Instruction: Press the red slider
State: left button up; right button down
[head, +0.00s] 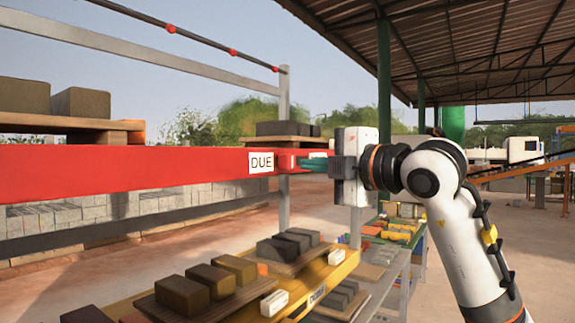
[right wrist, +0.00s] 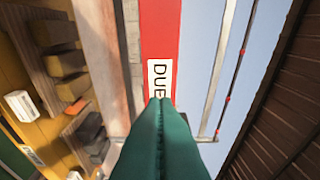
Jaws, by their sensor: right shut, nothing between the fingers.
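A long red bar (head: 120,172) with a white label reading DUE (head: 261,162) runs across the left half of the head view. I cannot tell whether the bar or this end part is the red slider. My right gripper (head: 303,163) has its teal fingers shut and empty, pointing left at the bar's right end. The red bar (right wrist: 160,30) and label also show in the right wrist view, just beyond the shut fingertips (right wrist: 160,101). Whether they touch is unclear. My left gripper is out of view.
Below, dark blocks (head: 182,296) lie on wooden boards over a yellow bench (head: 337,272). Pallets with blocks (head: 85,125) stand behind. Open floor lies at the right.

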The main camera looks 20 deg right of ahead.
aim_at(287, 162)
jog(key=p+x, duration=0.2)
jog(key=x, duration=0.2)
jog(key=p+x, duration=0.3)
jog(key=x, duration=0.2)
jog(key=shift+w+a+r, duration=0.1)
jog(key=shift+w+r, duration=0.1)
jog(key=shift+w, duration=0.1)
jog(key=shift+w+d+f+p, duration=0.1)
jog(key=shift+w+d+p, duration=1)
jog(key=shift+w+p, duration=0.15)
jog(key=shift+w+d+f, duration=0.1)
jog(key=shift+w+d, duration=0.05)
jog(key=shift+d, duration=0.35)
jog(key=shift+w+a, duration=0.1)
jog(key=shift+a, duration=0.05)
